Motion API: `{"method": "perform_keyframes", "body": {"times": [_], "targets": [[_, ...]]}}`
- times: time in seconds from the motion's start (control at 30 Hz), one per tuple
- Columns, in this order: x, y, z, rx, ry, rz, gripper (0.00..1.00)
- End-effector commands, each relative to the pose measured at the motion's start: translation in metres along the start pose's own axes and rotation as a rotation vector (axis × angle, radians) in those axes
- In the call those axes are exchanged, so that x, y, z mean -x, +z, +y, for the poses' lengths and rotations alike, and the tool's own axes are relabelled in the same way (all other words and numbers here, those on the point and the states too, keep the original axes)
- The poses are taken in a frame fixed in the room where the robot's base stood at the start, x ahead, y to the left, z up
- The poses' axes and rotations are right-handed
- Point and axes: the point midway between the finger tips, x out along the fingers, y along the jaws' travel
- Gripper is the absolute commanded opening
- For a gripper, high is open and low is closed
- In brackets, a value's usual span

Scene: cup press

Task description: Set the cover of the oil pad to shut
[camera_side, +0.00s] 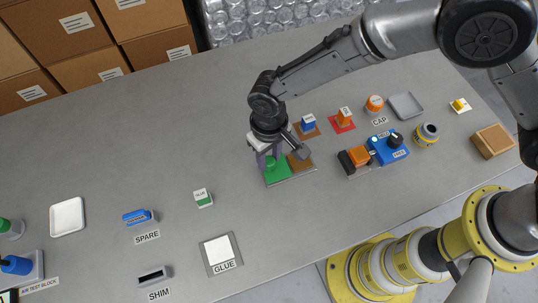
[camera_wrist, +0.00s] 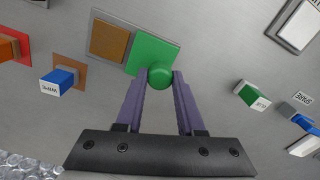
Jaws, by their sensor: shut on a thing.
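A flat base plate (camera_wrist: 93,46) carries a bare brown square pad (camera_wrist: 109,41) and, beside it, a green square cover (camera_wrist: 145,48) with a round green knob (camera_wrist: 159,76). I take this to be the oil pad; no label on it is readable. The brown pad (camera_side: 299,162) and the green cover (camera_side: 278,173) also show in the side view. My gripper (camera_wrist: 160,79) has its two purple fingers shut on the green knob, one on each side. In the side view my gripper (camera_side: 268,162) is above the cover and partly hides it.
A blue block (camera_side: 308,123) and an orange block (camera_side: 344,116) stand on mats behind the pad. A blue press (camera_side: 388,150) stands to the right. A green-and-white glue block (camera_side: 203,198) and the white glue pad (camera_side: 218,249) are to the left. The table between is clear.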

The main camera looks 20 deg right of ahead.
Motion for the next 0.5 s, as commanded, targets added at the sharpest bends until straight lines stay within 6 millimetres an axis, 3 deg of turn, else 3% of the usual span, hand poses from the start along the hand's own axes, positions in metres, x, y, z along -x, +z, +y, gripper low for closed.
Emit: {"method": "perform_keyframes", "body": {"times": [0.23, 0.5], "targets": [[0.001, 0.002, 0.006, -0.002, 0.0, 0.001, 0.0], [0.002, 0.016, 0.053, -0.004, 0.0, 0.001, 0.0]]}}
